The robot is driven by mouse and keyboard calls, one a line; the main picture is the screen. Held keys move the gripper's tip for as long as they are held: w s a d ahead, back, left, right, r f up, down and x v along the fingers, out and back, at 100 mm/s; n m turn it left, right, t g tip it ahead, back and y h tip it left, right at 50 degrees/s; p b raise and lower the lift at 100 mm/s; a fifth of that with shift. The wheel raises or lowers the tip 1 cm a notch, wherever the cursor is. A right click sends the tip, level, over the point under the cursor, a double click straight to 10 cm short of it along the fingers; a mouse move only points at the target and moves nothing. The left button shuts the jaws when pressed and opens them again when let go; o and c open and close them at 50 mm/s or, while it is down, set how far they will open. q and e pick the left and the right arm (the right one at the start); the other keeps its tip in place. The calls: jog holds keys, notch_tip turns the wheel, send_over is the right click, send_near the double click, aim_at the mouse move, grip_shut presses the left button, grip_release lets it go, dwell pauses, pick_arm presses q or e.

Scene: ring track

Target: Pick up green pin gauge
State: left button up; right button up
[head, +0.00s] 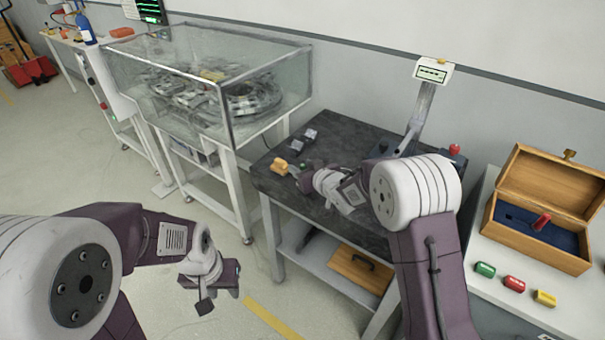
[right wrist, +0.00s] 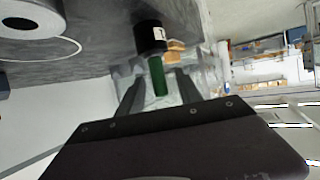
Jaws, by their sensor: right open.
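A green pin gauge (right wrist: 157,77) with a black end (right wrist: 150,37) shows in the right wrist view. Its green part lies between the two fingers of my right gripper (right wrist: 159,84), which is open. I cannot tell whether either finger touches it. In the head view my right gripper (head: 304,176) is low over the left part of the dark bench, with a small bit of green (head: 303,166) at its tip. My left gripper (head: 212,283) hangs over the floor at lower left, away from the bench; its jaws are not clear.
The dark bench (head: 345,140) holds a yellow piece (head: 280,165), small grey blocks (head: 304,139) and a display stand (head: 425,100). A glass case (head: 210,80) stands to the left. A white table at right has an open wooden box (head: 540,247) and green, red and yellow pieces (head: 513,283).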

jog(key=shift+s+r, duration=0.1)
grip_shut()
jog(key=shift+r, duration=0.1)
